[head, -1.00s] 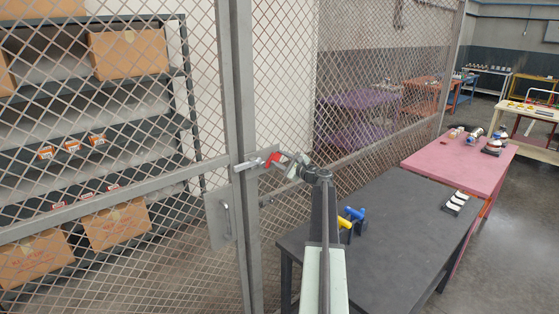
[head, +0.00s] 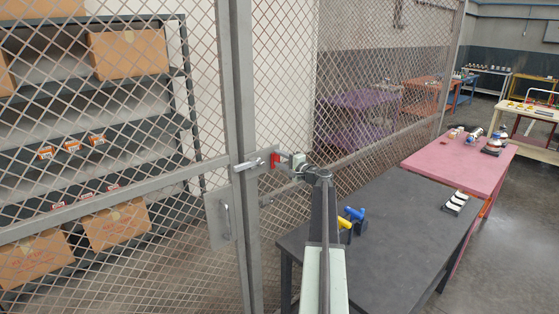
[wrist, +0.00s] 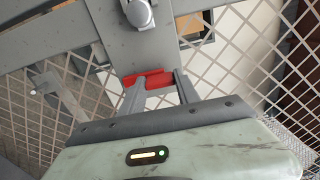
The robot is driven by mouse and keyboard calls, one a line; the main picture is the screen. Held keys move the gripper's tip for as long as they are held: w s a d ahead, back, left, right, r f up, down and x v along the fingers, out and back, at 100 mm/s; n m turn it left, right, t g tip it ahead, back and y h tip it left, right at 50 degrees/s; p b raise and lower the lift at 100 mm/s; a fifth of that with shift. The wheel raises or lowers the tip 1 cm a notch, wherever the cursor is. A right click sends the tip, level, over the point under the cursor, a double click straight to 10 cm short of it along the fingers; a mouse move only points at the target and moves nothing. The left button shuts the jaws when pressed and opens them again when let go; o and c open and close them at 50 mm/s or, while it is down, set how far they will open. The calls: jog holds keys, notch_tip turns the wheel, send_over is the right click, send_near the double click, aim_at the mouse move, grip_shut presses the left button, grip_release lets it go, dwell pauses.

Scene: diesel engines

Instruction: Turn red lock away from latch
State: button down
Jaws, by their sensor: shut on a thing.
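The red lock (head: 275,160) is at the gate post, just right of the silver latch bolt (head: 249,164). My gripper (head: 281,158) reaches it from the right and is shut on it. In the wrist view the red lock (wrist: 148,79) lies between my two grey fingers, and part of it is hidden by them. The rounded grey end of the latch (wrist: 139,14) shows above the lock in that view. The gate's handle plate (head: 222,218) is below and left of the latch.
A dark table (head: 400,215) stands right of the gate, with blue and yellow-handled items (head: 350,217) near my arm. A pink table (head: 460,160) is behind it. Wire mesh fencing runs behind the gripper. Shelves with cardboard boxes (head: 128,52) are behind the gate.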

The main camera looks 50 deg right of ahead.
jog(key=shift+f+n, duration=0.1)
jog(key=shift+n, duration=0.2)
jog(key=c, duration=0.9)
grip_release()
jog(key=s, duration=0.7)
jog(key=shift+s+a, duration=0.3)
jog(key=shift+s, duration=0.1)
